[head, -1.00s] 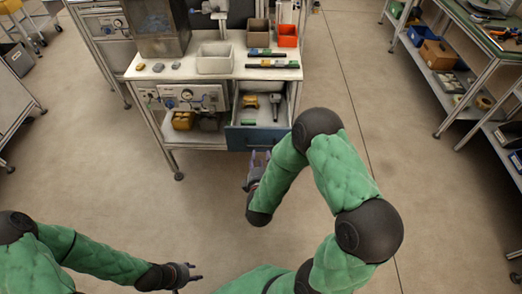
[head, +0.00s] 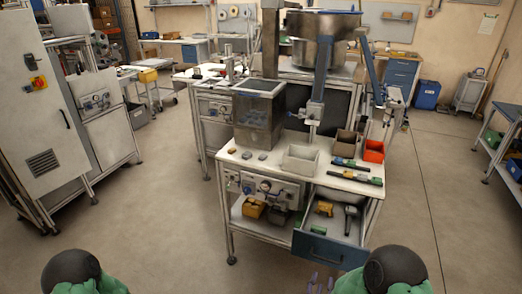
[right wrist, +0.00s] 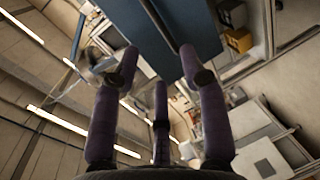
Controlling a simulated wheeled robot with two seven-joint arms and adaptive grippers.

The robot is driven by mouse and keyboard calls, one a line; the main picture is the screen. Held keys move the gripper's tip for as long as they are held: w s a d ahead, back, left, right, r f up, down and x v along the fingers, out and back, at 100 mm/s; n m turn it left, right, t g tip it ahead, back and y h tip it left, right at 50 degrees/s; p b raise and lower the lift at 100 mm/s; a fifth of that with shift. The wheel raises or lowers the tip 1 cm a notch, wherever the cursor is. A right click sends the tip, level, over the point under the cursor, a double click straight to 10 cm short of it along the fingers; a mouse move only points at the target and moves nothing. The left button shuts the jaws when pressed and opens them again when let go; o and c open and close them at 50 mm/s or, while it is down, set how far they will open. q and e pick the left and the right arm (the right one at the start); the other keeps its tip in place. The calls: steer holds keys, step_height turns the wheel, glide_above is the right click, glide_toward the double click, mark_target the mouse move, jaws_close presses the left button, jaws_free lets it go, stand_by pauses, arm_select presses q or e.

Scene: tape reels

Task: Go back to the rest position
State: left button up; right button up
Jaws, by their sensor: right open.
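My right gripper (head: 322,283) shows only as purple fingertips at the bottom edge of the head view, in front of the open drawer (head: 316,250) and apart from it in that picture. In the right wrist view its three purple fingers (right wrist: 160,65) are spread with nothing between them. A blue panel (right wrist: 150,28), which looks like the drawer front, lies beyond the fingertips. My left gripper is out of view; only a dark joint and green sleeve of that arm show at the lower left.
The workbench (head: 290,168) carries a grey bin (head: 300,160), an orange bin (head: 374,151) and a metal tank (head: 258,115). The pulled-out drawer holds a yellow tool (head: 324,209) and a grey tool (head: 350,218). A white cabinet (head: 40,110) stands left.

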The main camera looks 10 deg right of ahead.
steer(key=s+a+f+m+g+y, duration=0.1)
steer(key=a+f+m+g+y, duration=0.55)
steer(key=f, duration=0.65)
steer(key=s+a+f+m+g+y, duration=0.2)
steer(key=s+a+f+m+g, duration=0.1)
steer(key=s+a, duration=0.2)
steer(key=s+a+f+m+g+y, duration=0.3)
steer(key=s+a+f+m, duration=0.1)
steer(key=s, duration=0.4)
steer(key=shift+s+a+f, duration=0.3)
steer(key=shift+a, duration=0.35)
